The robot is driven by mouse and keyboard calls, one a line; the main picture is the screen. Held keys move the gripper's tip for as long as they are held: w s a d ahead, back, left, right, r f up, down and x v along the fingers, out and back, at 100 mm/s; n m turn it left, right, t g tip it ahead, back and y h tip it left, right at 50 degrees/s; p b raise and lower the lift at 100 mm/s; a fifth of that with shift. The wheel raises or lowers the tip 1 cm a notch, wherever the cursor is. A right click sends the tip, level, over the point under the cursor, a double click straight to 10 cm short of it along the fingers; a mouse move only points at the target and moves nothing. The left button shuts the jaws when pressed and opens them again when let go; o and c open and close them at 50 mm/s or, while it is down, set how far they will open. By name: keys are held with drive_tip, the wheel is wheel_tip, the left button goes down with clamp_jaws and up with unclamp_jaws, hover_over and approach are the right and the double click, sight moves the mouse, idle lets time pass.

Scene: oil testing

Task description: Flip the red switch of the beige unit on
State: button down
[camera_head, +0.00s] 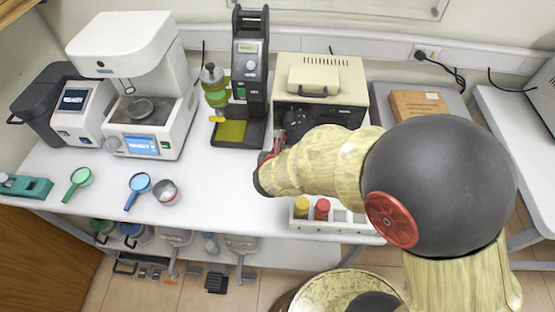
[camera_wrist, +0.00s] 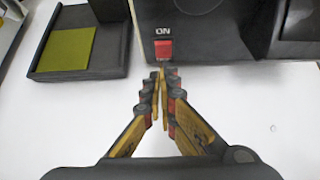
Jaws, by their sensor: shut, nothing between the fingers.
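The beige unit (camera_head: 345,66) stands at the back of the white table, with a dark front panel that my arm partly covers in the head view. In the wrist view the red switch (camera_wrist: 164,48) sits low on the dark panel, under the white letters "ON". My gripper (camera_wrist: 160,72) is shut and empty, with its fingertips just below the switch in the picture. I cannot tell whether they touch it. In the head view my gripper (camera_head: 278,142) is at the unit's lower left front; the switch is not clear there.
A black device with a green pad (camera_head: 231,131) stands close left of the unit. A white rack (camera_head: 300,222) with yellow- and red-capped bottles lies at the table's front edge, below my arm. A cardboard box (camera_head: 418,104) is to the right.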

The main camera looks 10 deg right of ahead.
drive_tip(key=shift+w+d+r, duration=0.15)
drive_tip(key=shift+w+d, duration=0.05)
drive_tip(key=shift+w, duration=0.7)
drive_tip(key=r+g+p, duration=0.1)
drive_tip(key=p, duration=0.2)
drive_tip(key=shift+w+d, duration=0.15)
drive_tip(key=shift+w, duration=0.25)
drive_tip(key=shift+w+p, duration=0.1)
drive_tip(key=shift+p, duration=0.4)
drive_tip(key=shift+f, duration=0.3)
drive_tip(key=shift+b, duration=0.3)
drive_tip(key=shift+r, duration=0.1)
drive_tip(key=shift+r+p, duration=0.6)
drive_tip(key=shift+r, duration=0.15)
